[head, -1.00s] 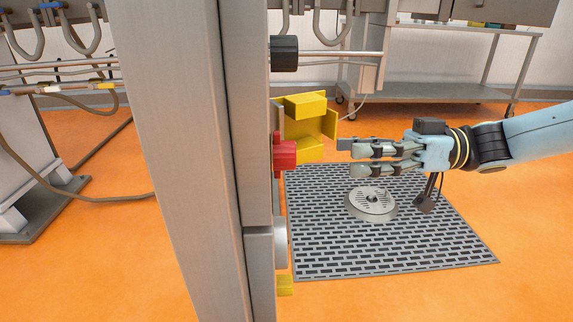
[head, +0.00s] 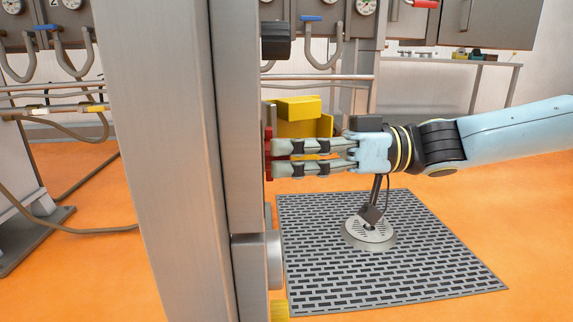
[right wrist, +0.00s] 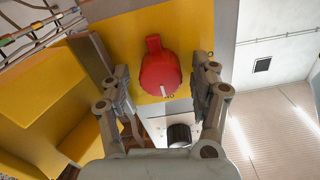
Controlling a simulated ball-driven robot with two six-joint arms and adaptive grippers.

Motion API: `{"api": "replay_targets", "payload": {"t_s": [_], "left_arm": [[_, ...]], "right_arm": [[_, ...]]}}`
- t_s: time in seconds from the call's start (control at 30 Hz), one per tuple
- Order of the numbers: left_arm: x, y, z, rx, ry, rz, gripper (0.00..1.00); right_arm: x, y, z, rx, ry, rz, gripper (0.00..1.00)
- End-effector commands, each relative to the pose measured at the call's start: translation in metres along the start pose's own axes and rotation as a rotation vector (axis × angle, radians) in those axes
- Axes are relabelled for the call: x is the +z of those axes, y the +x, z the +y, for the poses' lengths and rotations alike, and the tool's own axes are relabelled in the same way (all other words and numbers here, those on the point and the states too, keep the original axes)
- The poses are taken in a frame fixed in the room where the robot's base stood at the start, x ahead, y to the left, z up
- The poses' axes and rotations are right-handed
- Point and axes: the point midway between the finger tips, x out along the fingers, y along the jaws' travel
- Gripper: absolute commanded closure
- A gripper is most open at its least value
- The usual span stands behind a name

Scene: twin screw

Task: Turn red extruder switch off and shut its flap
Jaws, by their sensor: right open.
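The red switch (right wrist: 160,72) sits on a yellow plate (right wrist: 198,30) on the machine face. In the right wrist view it lies between the two fingers of my right gripper (right wrist: 163,95), which are apart on either side of it. In the head view my right gripper (head: 270,158) is at the panel, with only an edge of the red switch (head: 268,143) showing behind the fingers. The yellow flap (head: 299,108) stands open, out from the panel, behind my gripper; it also shows at left in the right wrist view (right wrist: 50,105). My left gripper is not in view.
A tall grey column (head: 170,170) stands left of the switch. A black knob (head: 276,40) is above it and a round grey part (head: 273,258) below. A perforated floor mat (head: 400,275) lies on the orange floor.

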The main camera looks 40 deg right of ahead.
Motion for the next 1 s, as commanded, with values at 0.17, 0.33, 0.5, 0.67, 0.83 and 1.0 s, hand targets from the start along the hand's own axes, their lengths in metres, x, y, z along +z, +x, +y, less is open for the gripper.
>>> {"api": "replay_targets", "payload": {"t_s": [0.17,0.33,0.5,0.67,0.83,1.0], "left_arm": [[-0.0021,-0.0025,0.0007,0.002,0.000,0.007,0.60],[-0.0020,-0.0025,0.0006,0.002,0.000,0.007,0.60],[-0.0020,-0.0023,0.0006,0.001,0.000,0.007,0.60],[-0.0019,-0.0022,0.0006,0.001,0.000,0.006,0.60],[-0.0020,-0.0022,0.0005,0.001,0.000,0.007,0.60],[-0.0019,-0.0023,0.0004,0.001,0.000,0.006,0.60]], "right_arm": [[-0.0006,0.0019,-0.0003,0.000,0.000,0.000,0.37],[-0.0009,0.0017,-0.0003,0.000,0.000,0.000,0.41],[-0.0007,0.0016,-0.0002,0.000,0.000,0.000,0.63],[-0.0006,0.0016,-0.0001,0.000,0.000,0.000,0.84],[-0.0006,0.0015,-0.0001,0.001,-0.003,0.000,0.93],[-0.0008,0.0015,-0.0001,0.001,-0.030,0.000,0.93]]}}
